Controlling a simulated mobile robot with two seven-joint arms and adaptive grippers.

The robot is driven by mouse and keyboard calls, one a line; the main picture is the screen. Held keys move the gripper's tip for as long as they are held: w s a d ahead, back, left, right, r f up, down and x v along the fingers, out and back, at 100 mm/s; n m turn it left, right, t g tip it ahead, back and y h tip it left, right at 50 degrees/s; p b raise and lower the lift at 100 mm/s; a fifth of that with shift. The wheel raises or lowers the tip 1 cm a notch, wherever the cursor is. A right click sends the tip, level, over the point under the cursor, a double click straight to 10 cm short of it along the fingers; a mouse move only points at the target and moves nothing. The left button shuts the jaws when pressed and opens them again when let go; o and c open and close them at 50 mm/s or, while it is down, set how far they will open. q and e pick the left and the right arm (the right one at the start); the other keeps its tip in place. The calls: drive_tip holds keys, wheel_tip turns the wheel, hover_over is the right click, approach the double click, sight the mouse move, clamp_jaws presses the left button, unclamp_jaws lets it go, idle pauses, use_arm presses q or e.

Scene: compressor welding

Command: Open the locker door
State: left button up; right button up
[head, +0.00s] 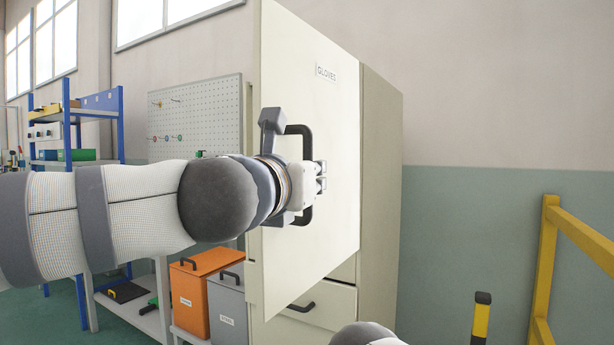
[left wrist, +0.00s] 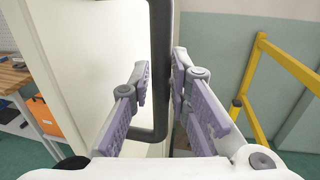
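The cream locker door (head: 315,130), labelled GLOVES, stands ajar, its free left edge swung out in front of the locker body (head: 382,190). Its dark bar handle (head: 301,215) is partly hidden behind my left wrist in the head view. My left gripper (head: 318,177) is at the handle. My right gripper is not in view; only a part of my right arm shows at the bottom edge.
A drawer (head: 325,300) with a dark handle is below the door. An orange bin (head: 195,300) and a grey bin (head: 228,310) stand to the left by a shelf. A yellow rail (head: 548,250) and a yellow-black post (head: 481,318) stand right of the locker.

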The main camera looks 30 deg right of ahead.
use_arm(q)
drive_tip(key=shift+o, duration=0.6)
drive_tip(key=v, duration=1.2)
drive_tip(key=shift+f, duration=0.1)
